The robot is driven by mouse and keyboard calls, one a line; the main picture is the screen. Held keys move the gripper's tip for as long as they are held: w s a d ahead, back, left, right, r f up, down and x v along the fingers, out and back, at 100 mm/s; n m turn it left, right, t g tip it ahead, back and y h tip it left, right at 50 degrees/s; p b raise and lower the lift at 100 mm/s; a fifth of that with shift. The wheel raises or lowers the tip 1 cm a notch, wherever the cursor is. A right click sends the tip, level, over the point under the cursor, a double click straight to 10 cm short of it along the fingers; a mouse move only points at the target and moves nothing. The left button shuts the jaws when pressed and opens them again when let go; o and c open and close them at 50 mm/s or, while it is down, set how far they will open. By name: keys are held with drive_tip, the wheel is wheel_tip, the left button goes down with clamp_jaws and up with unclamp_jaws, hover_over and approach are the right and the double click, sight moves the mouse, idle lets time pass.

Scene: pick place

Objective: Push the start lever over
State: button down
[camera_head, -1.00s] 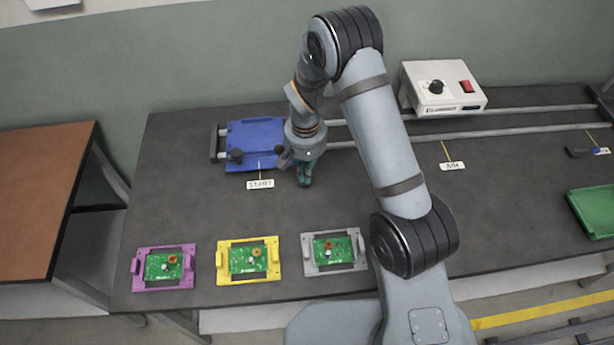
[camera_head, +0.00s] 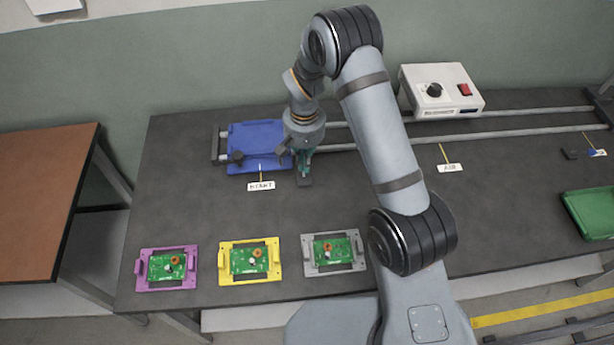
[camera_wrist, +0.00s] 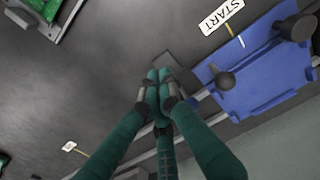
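The START label (camera_head: 261,185) lies on the table in front of a blue plate (camera_head: 257,134), with a thin line running toward the plate. Both also show in the wrist view, the label (camera_wrist: 221,16) at the top and the plate (camera_wrist: 265,80) at the right. Dark knobs stand on the plate, one at its left front (camera_head: 236,158). My gripper (camera_wrist: 158,76) has its teal fingers together, low beside the plate's right side. A small dark block (camera_head: 304,182) sits at the fingertips. I cannot tell whether the fingers touch it. No lever handle shows clearly; the fingers may hide it.
Purple (camera_head: 140,269), yellow (camera_head: 224,262) and grey (camera_head: 307,255) frames with green boards line the front. Two rails run behind. A white control box (camera_head: 440,88) stands at the back. A green tray (camera_head: 590,212) is at the right.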

drive_tip(key=shift+s+r+p, duration=0.15)
drive_tip(key=shift+r+p, duration=0.55)
drive_tip(key=shift+r, duration=0.6)
drive_tip(key=shift+s+r+p, duration=0.15)
drive_tip(key=shift+r+p, duration=0.55)
drive_tip(key=shift+r, duration=0.6)
drive_tip(key=shift+f, duration=0.2)
drive_tip(key=f+b, duration=0.1)
drive_tip(key=f, duration=0.1)
drive_tip(key=f+b, duration=0.2)
drive_tip(key=f, duration=0.1)
drive_tip(key=w+f+b, duration=0.1)
drive_tip(key=f+b, duration=0.1)
drive_tip(key=f, duration=0.1)
drive_tip(key=shift+s+r, duration=0.2)
drive_tip(key=shift+s, duration=0.25)
